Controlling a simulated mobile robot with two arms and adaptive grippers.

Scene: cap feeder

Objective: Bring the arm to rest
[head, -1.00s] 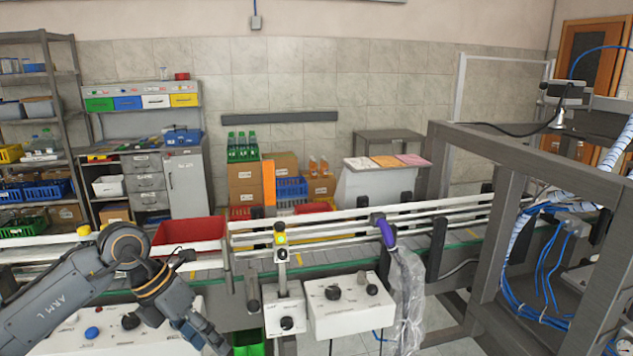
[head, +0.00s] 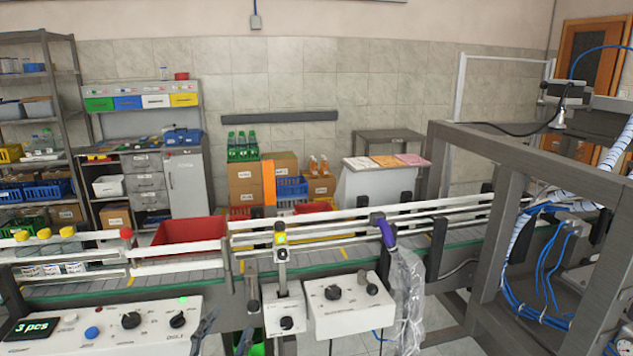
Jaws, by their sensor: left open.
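My left gripper (head: 227,328) shows only at the bottom edge of the head view, left of the middle. Two dark fingertips stand up there, spread apart with nothing seen between them, so it is open. The rest of the left arm is below the picture. My right gripper is not in view.
A conveyor (head: 330,262) with white rails runs across the view. A red bin (head: 190,232) stands behind its rails. White control boxes (head: 345,312) are on its near side. A grey frame (head: 480,215) with blue cables stands at right.

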